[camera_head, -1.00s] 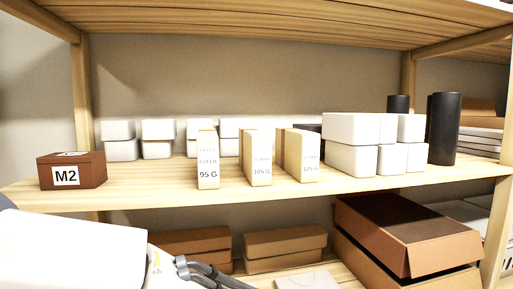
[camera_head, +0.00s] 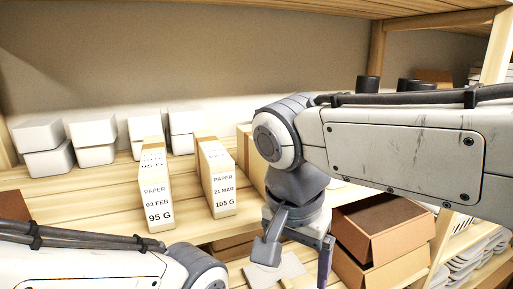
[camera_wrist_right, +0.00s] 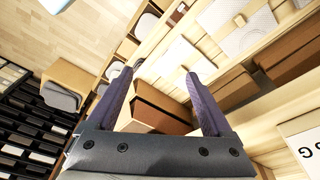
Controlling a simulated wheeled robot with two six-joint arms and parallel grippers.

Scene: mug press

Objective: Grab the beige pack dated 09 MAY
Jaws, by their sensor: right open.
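Three beige packs stand on the shelf in the head view. The left pack (camera_head: 157,190) reads 03 FEB, 95 G, and the middle pack (camera_head: 217,180) reads 21 MAR, 105 G. The third pack (camera_head: 247,155) is mostly hidden behind my right arm, so its date cannot be read. My right gripper (camera_wrist_right: 157,78) is open and empty in the wrist view, its fingers wide apart. In the head view it hangs in front of the shelf, to the right of the middle pack. A label (camera_wrist_right: 305,145) ending in G shows at the wrist view's right edge. My left gripper is out of view.
White boxes (camera_head: 92,140) stand in stacked pairs behind the packs. A brown box (camera_head: 15,205) sits at the left edge. An open brown carton (camera_head: 385,225) is on the lower shelf. Dark cylinders (camera_head: 368,84) show behind my right arm.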

